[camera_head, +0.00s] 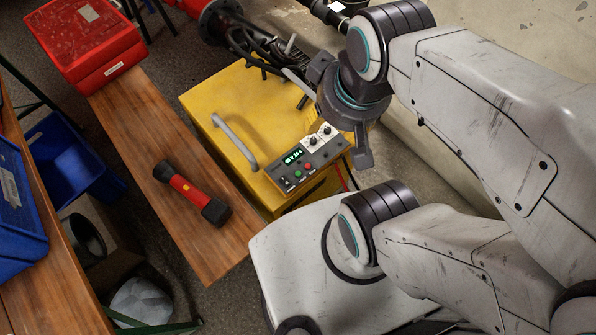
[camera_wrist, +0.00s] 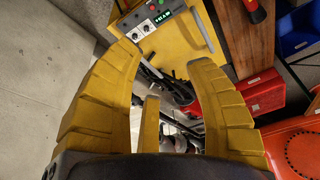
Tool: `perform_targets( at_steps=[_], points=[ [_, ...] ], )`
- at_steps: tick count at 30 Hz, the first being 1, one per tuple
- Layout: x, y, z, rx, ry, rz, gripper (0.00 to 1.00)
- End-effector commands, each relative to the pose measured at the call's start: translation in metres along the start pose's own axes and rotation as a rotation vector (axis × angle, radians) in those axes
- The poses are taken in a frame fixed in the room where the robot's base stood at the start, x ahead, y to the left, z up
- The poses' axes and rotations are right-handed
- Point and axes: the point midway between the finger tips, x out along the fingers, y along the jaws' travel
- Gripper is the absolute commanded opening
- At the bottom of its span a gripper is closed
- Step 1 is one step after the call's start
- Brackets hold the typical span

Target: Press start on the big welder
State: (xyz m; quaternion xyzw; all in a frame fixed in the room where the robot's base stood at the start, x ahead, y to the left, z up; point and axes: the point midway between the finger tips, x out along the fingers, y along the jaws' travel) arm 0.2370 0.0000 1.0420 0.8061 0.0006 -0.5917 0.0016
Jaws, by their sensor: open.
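The big welder (camera_head: 225,105) is a yellow box with a grey handle on top. Its control panel (camera_head: 318,158) faces up at the front edge, with a lit green display, two knobs, a green button (camera_head: 298,173) and a red button (camera_head: 307,166). In the wrist view the panel (camera_wrist: 140,32) is at the top, beyond the fingertips. In the head view my dark wrist is just right of the panel; the fingers are not clearly visible.
A wooden bench (camera_head: 150,140) left of the welder holds a red case (camera_head: 85,45) and a black-and-red flashlight (camera_head: 190,192). Blue bins (camera_head: 75,155) stand further left. Dark cables and a red pipe flange (camera_head: 212,18) are behind the welder.

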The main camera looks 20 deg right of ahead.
Motion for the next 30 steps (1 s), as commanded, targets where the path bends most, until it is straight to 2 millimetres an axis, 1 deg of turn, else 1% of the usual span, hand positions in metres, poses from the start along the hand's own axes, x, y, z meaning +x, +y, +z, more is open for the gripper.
perform_targets(
  at_steps=[1,2,16,30],
  points=[
    [0.0,0.0,0.0,0.0,0.0,0.0,0.46],
    [0.0,0.0,0.0,0.0,0.0,0.0,0.43],
    [0.0,0.0,0.0,0.0,0.0,0.0,0.01],
    [0.0,0.0,0.0,0.0,0.0,0.0,0.0]
  ],
)
